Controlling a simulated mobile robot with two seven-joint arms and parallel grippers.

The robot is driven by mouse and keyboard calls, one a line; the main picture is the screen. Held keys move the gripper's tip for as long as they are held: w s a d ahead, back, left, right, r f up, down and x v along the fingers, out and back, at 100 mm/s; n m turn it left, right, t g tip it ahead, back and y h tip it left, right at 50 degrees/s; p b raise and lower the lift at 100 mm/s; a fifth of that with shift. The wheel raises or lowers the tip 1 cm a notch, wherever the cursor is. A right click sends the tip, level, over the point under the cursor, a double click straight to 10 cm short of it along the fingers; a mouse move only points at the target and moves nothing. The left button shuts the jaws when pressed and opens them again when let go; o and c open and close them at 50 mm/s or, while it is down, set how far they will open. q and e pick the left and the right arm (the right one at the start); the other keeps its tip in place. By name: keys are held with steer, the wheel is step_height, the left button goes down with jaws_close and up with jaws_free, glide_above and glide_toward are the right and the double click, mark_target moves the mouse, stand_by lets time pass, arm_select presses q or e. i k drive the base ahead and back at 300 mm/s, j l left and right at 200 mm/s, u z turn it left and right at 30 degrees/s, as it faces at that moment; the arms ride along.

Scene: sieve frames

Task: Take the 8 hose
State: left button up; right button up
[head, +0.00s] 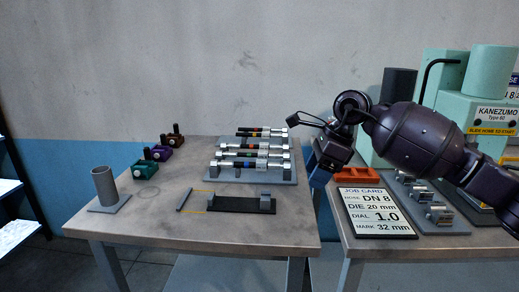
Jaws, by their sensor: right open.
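Several dark hoses with silver end fittings and coloured bands lie side by side across a grey rack (252,179) at the back of the left table. One front hose (250,153) has a blue band; bands farther back look orange or red. I cannot tell which hose is the 8. The job card (377,213) reads hose DN 8, die 20 mm, dial 1.0, mark 32 mm. My right gripper (319,177) is open and seems empty, pointing down just right of the rack, apart from the hoses. My left gripper is not in view.
A dark bench fixture (236,204) with grey blocks lies in front of the rack. A grey cup on a plate (108,207) and several small coloured clamps stand left. A green KANEZUMO machine (485,108) stands right. A gap separates the tables.

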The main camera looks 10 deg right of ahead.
mark_target(262, 155)
steer(key=i, duration=1.1)
